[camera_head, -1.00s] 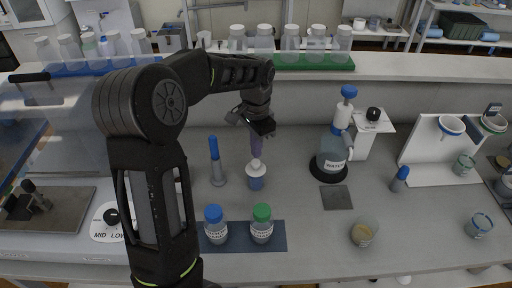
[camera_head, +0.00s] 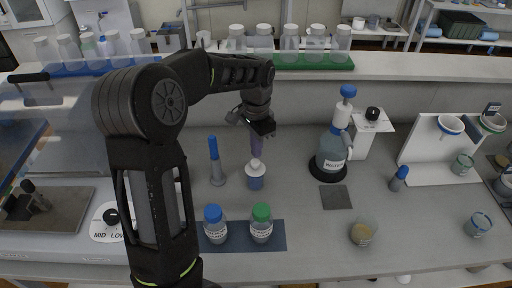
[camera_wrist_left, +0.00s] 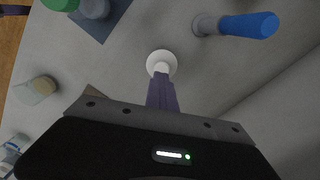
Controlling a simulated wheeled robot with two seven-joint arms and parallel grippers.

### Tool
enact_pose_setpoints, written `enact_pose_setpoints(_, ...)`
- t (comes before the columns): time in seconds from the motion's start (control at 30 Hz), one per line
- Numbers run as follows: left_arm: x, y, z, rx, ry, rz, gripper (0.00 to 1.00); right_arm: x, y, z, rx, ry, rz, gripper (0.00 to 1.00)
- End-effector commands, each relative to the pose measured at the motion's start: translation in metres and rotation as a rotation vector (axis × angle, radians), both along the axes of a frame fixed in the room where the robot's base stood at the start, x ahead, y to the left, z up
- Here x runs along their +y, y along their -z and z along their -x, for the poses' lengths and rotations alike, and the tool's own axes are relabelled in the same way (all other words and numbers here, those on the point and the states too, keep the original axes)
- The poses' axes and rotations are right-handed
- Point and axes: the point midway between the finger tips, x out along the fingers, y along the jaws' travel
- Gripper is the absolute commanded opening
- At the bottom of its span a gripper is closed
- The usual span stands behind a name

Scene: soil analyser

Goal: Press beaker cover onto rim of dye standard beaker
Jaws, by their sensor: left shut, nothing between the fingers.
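The dye standard beaker (camera_head: 256,183) stands upright on the bench, with bluish contents. The white beaker cover (camera_head: 255,168) sits on its rim, with a small knob on top. It also shows in the wrist view as a white disc (camera_wrist_left: 161,62), hiding the beaker below. My left gripper (camera_head: 257,155) points down right above the cover, with its purple fingers shut and nothing between them. In the wrist view the fingertips (camera_wrist_left: 162,78) are at the knob; whether they touch it I cannot tell. My right gripper is not in view.
A blue-handled tool (camera_head: 214,160) stands just left of the beaker. Bottles with blue (camera_head: 215,227) and green (camera_head: 262,227) caps stand in front on a dark blue mat. The water bottle (camera_head: 332,150) stands to the right, beside a grey square pad (camera_head: 336,197).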

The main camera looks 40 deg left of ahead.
Motion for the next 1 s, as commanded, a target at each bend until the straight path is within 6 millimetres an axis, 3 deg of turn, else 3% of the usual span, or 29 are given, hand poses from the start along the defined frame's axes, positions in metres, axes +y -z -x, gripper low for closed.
enact_pose_setpoints(1.0, 0.0, -0.0021, 0.0, 0.0, 0.0, 0.0, 0.0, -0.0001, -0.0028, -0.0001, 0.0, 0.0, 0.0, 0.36)
